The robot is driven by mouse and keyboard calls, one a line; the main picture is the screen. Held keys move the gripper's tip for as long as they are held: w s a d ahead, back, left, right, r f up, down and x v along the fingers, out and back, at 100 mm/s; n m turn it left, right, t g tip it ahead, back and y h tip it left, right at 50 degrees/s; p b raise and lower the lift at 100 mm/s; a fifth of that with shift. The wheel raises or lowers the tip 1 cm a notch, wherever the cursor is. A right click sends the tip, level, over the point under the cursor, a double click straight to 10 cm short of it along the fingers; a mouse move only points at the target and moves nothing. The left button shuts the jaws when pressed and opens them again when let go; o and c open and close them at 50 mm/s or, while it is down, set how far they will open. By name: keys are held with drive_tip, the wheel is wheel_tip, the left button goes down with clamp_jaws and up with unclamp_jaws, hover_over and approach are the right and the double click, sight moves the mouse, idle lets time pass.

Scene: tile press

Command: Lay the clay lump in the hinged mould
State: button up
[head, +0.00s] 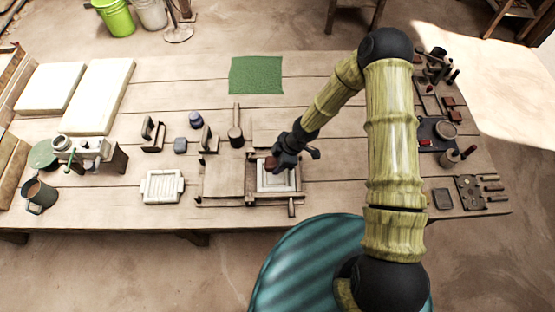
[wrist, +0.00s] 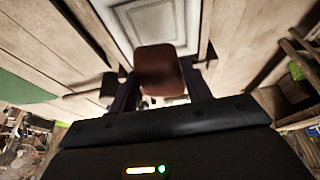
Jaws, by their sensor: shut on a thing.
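The reddish-brown clay lump (wrist: 160,70) sits between the two fingers of my gripper (wrist: 160,88) in the wrist view. In the head view the lump (head: 270,163) shows small at the tip of my gripper (head: 274,161), which is shut on it. The hinged mould (head: 278,181) has a pale square bed with a stepped border, inside a wooden frame. The lump appears over the bed's far left part; I cannot tell whether it touches. A flat wooden leaf (head: 224,179) lies open left of the bed. The bed (wrist: 150,22) also shows beyond the lump in the wrist view.
A white tray (head: 162,187) lies left of the mould. A wooden mallet (head: 236,135) and a dark blue pot (head: 195,119) stand behind it. A green cloth (head: 256,75) lies at the back. Several tools and a dark tray (head: 427,133) are at the right. The table's front edge is near.

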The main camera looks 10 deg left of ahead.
drive_tip(key=shift+f+b, duration=2.2)
drive_tip(key=shift+f, duration=1)
drive_tip(key=o, duration=1.2)
drive_tip(key=v, duration=1.7)
drive_tip(key=shift+d+r+b, duration=0.1)
drive_tip(key=shift+r+b, duration=0.1)
drive_tip(key=shift+b, duration=0.2)
